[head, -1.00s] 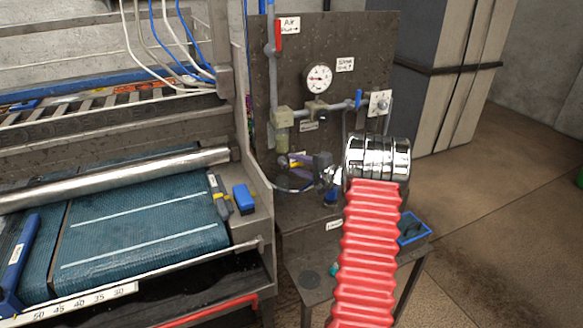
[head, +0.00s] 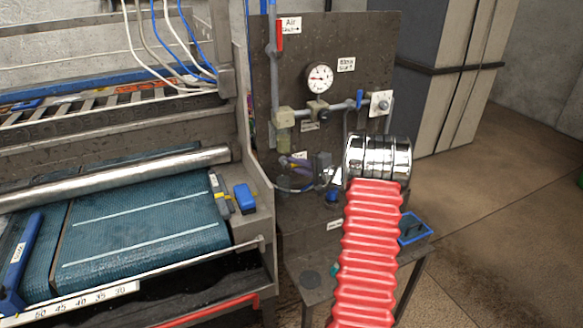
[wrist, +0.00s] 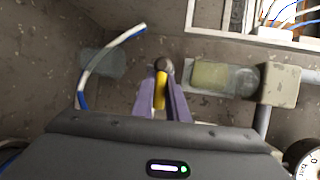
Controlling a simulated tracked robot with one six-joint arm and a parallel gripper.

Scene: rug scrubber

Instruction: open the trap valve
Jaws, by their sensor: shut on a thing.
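The trap (head: 284,135) hangs under a beige block (head: 283,114) on the dark panel. In the wrist view its greenish bowl (wrist: 212,76) lies right of my fingers. A dark round valve body (wrist: 164,66) with a yellow lever (wrist: 160,94), apparently the trap valve, sits just beyond the bowl's end. My gripper (wrist: 161,88) has purple fingers shut on the yellow lever, one on each side. In the head view my gripper (head: 290,161) is just below the bowl, and the lever is too small to make out. I cannot tell the valve's position.
A pressure gauge (head: 319,78) and a pipe with a blue handle (head: 360,99) are above my gripper. A red handle (head: 279,36) is higher up. A white and blue hose (wrist: 108,62) is left of my fingers. A blue tray (head: 414,229) stands lower right.

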